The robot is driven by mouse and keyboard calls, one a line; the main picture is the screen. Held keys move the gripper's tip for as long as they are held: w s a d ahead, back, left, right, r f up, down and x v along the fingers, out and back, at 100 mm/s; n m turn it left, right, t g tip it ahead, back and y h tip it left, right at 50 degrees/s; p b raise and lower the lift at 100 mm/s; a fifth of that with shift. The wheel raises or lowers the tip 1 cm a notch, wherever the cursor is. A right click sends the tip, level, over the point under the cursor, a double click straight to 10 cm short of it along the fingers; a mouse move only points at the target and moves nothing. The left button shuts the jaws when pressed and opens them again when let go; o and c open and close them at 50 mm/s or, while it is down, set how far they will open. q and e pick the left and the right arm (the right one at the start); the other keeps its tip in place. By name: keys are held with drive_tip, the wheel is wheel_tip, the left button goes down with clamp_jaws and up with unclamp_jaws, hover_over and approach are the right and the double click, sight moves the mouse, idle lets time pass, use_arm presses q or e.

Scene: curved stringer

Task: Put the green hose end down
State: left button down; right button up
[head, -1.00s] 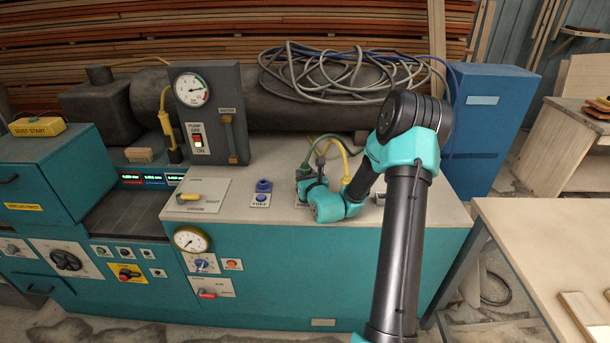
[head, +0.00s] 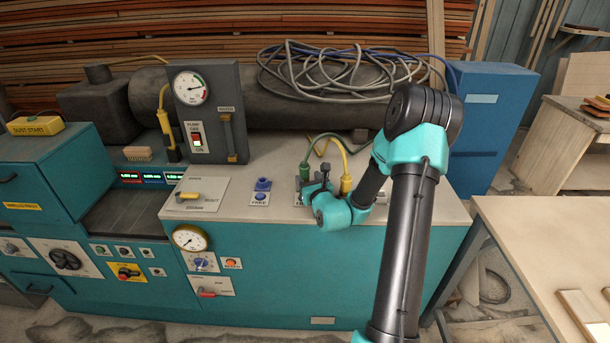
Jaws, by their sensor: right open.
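The green hose end (head: 304,170) stands on the bench top near the middle, with its green hose arching up and to the right. A grey part sits around its foot, partly hidden by my right gripper (head: 313,186). My right gripper is open, low over the bench top, just in front and to the right of the green hose end. I cannot tell whether a finger still touches it. My left gripper is not in view.
A yellow hose end (head: 346,184) stands upright just right of my right gripper, close to my arm. A blue socket (head: 263,185) with a label stands to the left. The pump panel (head: 209,112) rises behind. The bench top's front left is clear around a yellow-handled lever (head: 189,196).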

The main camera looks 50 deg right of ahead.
drive_tip(key=v, duration=0.8)
idle(0.4)
